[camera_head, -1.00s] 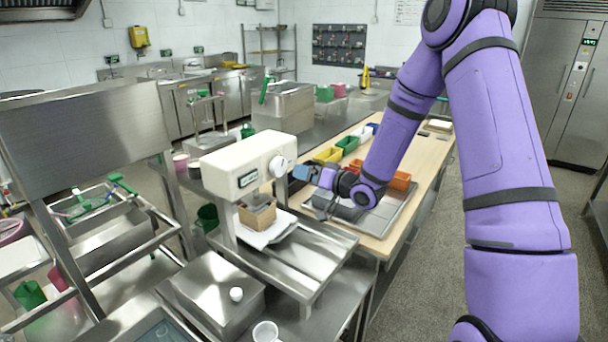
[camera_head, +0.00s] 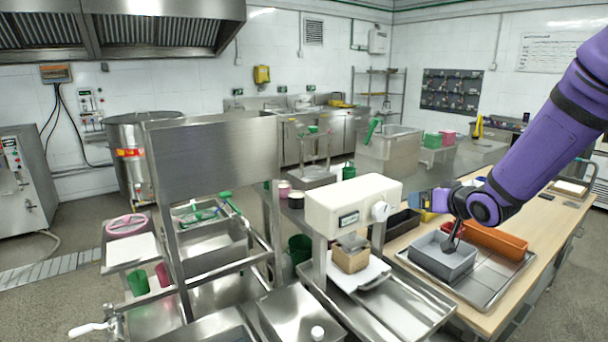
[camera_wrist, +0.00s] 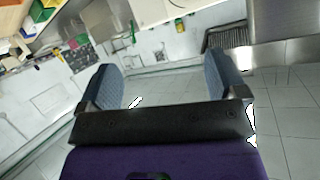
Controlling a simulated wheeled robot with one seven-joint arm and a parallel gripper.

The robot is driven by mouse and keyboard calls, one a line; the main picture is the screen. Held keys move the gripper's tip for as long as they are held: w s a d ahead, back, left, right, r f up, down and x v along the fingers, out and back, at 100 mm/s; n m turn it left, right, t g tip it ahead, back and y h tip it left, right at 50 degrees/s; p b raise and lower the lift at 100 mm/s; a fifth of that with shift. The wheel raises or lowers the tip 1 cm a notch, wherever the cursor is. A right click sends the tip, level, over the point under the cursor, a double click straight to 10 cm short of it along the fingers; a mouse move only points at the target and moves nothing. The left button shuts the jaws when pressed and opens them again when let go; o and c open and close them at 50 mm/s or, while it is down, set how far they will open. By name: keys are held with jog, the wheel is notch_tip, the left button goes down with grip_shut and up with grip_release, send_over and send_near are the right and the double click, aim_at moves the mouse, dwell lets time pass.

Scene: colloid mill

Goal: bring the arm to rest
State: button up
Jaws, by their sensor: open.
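My gripper (camera_head: 428,200) is at the end of my purple arm, in the air just right of the white mill head. In the wrist view my gripper (camera_wrist: 173,85) shows two blue-grey finger pads spread wide, with nothing between them. The colloid mill has a white head (camera_head: 352,204) with a round knob on its right side. A small brown box (camera_head: 351,254) sits below the head on a white plate. The gripper appears close to the knob; whether they touch cannot be told.
A grey bin (camera_head: 443,258) stands on a metal tray (camera_head: 503,277) on the wooden table (camera_head: 540,225), with an orange bin (camera_head: 497,240) behind it. A steel frame with a tall panel (camera_head: 215,155) stands left of the mill. Open floor lies at the far left.

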jog(key=s+d+r+g+h, duration=0.2)
jog(key=s+r+h, duration=0.1)
jog(key=s+r, duration=0.4)
jog(key=s+a+r+g, duration=0.1)
jog(key=s+r+g, duration=0.1)
jog(key=s, duration=1.2)
jog(key=s+a+r+g, duration=0.2)
jog(key=s+r+g, duration=0.1)
jog(key=s, duration=1.2)
jog(key=shift+r+m, duration=0.15)
jog(key=shift+m, duration=0.25)
